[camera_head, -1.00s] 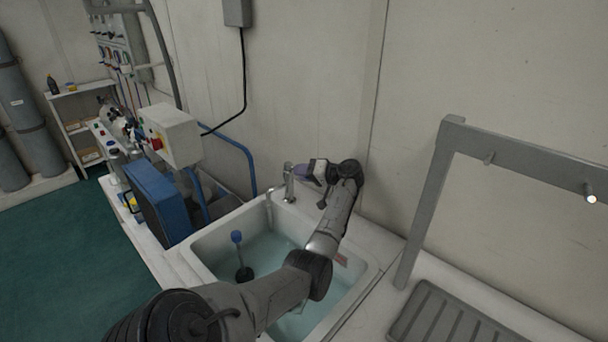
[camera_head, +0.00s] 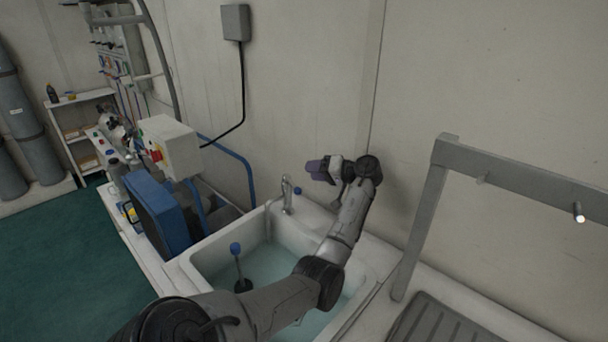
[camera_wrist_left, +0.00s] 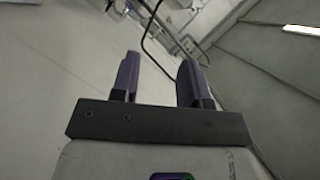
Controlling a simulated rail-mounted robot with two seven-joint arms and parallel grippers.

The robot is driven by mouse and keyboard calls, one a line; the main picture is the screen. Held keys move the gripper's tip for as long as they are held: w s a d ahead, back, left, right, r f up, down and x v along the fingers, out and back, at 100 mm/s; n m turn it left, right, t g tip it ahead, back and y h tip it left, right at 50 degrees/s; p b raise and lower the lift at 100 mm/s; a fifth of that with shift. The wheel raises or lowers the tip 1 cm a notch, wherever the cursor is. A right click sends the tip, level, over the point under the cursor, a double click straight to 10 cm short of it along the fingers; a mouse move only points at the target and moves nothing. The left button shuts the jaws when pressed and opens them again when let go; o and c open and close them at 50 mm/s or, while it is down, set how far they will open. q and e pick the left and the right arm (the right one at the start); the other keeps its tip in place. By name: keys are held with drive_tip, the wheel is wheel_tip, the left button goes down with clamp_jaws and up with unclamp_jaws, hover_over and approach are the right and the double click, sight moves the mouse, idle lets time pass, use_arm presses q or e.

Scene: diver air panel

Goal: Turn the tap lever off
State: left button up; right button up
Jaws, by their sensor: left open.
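The metal tap (camera_head: 287,196) stands on the back rim of the white sink, with a thin stream of water falling from its spout into the basin. A small blue piece, which looks like the end of its lever (camera_head: 298,190), shows at its right side. My left gripper (camera_head: 312,167) is open and empty, above and a little right of the tap, apart from it. Its two purple fingers (camera_wrist_left: 158,80) show spread with nothing between them in the left wrist view. The tap cannot be made out in the left wrist view. My right gripper is not seen.
The sink (camera_head: 200,262) holds water and a blue-topped stick (camera_head: 236,250). A blue panel (camera_head: 158,212) and a grey-white box (camera_head: 170,142) stand left of it. A grey frame (camera_head: 425,210) and ribbed mat (camera_head: 440,322) are at the right. The wall is close behind the tap.

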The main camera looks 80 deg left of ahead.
use_arm(q)
drive_tip(key=w+d+r, duration=0.3)
drive_tip(key=d, duration=0.1)
drive_tip(key=shift+w+d+r+p, duration=0.15)
drive_tip(key=shift+w+d+p, duration=0.15)
drive_tip(key=shift+d+p, duration=0.05)
drive_tip(key=shift+c, duration=0.3)
